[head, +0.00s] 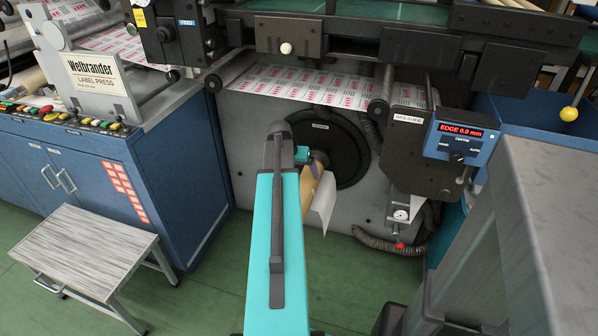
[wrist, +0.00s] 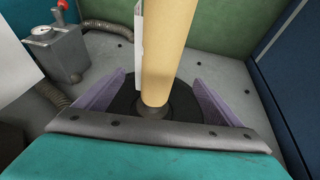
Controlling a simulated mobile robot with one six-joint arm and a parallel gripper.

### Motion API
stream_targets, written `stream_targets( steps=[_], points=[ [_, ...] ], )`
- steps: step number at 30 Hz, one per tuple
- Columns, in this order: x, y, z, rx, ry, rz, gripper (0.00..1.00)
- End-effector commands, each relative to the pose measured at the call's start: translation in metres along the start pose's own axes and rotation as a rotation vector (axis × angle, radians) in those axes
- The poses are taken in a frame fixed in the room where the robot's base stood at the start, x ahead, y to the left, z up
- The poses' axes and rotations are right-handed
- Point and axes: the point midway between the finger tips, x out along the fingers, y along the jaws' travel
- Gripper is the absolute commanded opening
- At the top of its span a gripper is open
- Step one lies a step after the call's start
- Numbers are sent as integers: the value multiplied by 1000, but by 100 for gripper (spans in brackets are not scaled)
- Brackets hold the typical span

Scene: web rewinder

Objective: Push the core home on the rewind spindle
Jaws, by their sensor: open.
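The core (wrist: 165,50) is a tan cardboard tube running between my gripper's fingers in the wrist view. Its lower end meets a grey hub (wrist: 178,113) in front of the black disc (wrist: 127,98); I cannot tell whether a gap is left there. The spindle inside the core is hidden. My gripper (wrist: 160,78) is open, with a lilac finger on each side of the core and visible space beside it. In the head view the core (head: 325,192) shows partly behind my teal arm, beside the large black disc (head: 345,150).
A white sheet (head: 322,205) hangs beside the core. The web guide box with its red display (head: 462,132) is to the right, above a ribbed hose (head: 380,241). A blue press cabinet (head: 100,180) and a step stool (head: 90,255) stand left. Green floor is clear between.

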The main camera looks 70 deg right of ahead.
Motion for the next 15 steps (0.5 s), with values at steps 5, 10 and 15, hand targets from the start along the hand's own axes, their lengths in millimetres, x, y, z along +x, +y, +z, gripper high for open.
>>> stream_targets(
  steps=[5, 10, 15],
  points=[
    [14, 0, 0, 0, -2, 1, 88],
    [33, 0, 0, -1, -2, 1, 88],
    [55, -1, 0, -1, -2, 0, 88]
  ],
)
